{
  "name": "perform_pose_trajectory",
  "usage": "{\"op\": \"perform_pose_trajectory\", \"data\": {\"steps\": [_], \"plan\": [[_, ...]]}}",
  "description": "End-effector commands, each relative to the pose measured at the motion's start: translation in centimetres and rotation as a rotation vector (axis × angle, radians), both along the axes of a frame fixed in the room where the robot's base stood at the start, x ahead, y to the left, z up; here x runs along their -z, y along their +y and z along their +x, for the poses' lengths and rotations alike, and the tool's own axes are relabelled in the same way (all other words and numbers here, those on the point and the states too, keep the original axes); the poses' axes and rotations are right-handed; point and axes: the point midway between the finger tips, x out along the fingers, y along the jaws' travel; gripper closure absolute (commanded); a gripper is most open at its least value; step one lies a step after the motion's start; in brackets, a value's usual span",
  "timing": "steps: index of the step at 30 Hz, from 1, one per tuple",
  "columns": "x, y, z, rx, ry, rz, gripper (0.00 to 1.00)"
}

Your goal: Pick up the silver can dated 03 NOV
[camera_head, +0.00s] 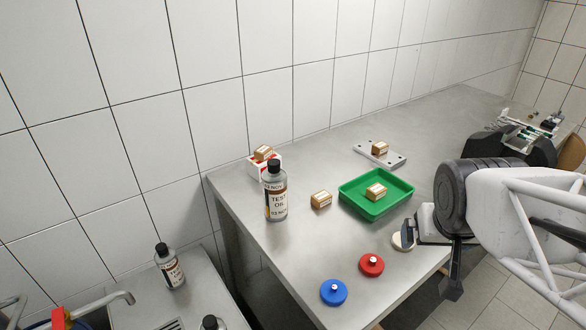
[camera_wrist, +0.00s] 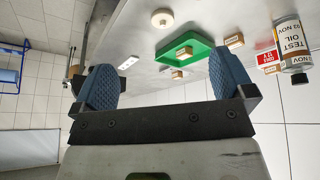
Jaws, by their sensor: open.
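A silver can (camera_head: 276,197) with a black cap and a "TEST OIL" label stands upright on the left part of the metal table. It also shows upside down at the right of the wrist view (camera_wrist: 291,42). A third (camera_head: 210,323) is cut off by the bottom edge. My gripper (camera_head: 430,258) is at the table's right front, well apart from the cans. Its jaws (camera_wrist: 163,88) are open and empty.
A green tray (camera_head: 352,204) holding a small box lies between the can and my gripper. Another box (camera_head: 321,199) sits beside the can, and a red-and-white holder (camera_head: 252,168) behind it. Blue (camera_head: 334,292) and red (camera_head: 371,265) knobbed discs lie in front.

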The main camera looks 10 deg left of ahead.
Motion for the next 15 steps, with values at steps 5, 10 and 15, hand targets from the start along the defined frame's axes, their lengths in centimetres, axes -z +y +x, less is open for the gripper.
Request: {"op": "perform_pose_trajectory", "data": {"steps": [5, 10, 15], "plan": [[1.0, 1.7, 5.4, -0.071, -0.148, -0.019, 0.00], [1.9, 4.0, 10.0, -0.152, -0.292, -0.017, 0.00], [2.7, 7.1, 13.9, -0.244, -0.433, 0.010, 0.00]]}}
